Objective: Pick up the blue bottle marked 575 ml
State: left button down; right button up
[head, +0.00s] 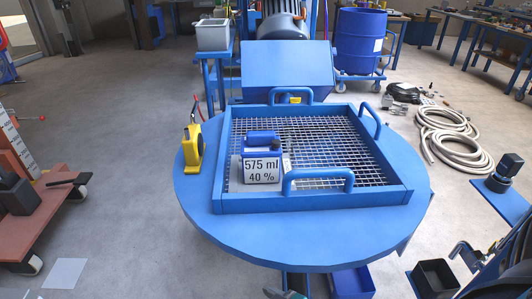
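The blue bottle (262,140) has a white label reading "575 ml" and "40 %" on the side facing me. It appears upright on the wire mesh inside a blue square frame (315,203), left of the frame's middle. The label covers most of its front. A blue frame handle (320,174) stands close to its right. The frame lies on a round blue table (270,235). I cannot make out either of my grippers in the head view.
A yellow device (193,148) stands left of the frame on the tabletop. Two more handles rise at the back (290,90) and right (370,121). A blue hood (287,65) stands behind. Hoses (450,140) lie on the right floor. The mesh right of the bottle is bare.

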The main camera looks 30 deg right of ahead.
aim_at(261, 153)
jog(key=i+l+z, duration=0.1)
jog(key=z, duration=0.85)
jog(key=k, duration=0.45)
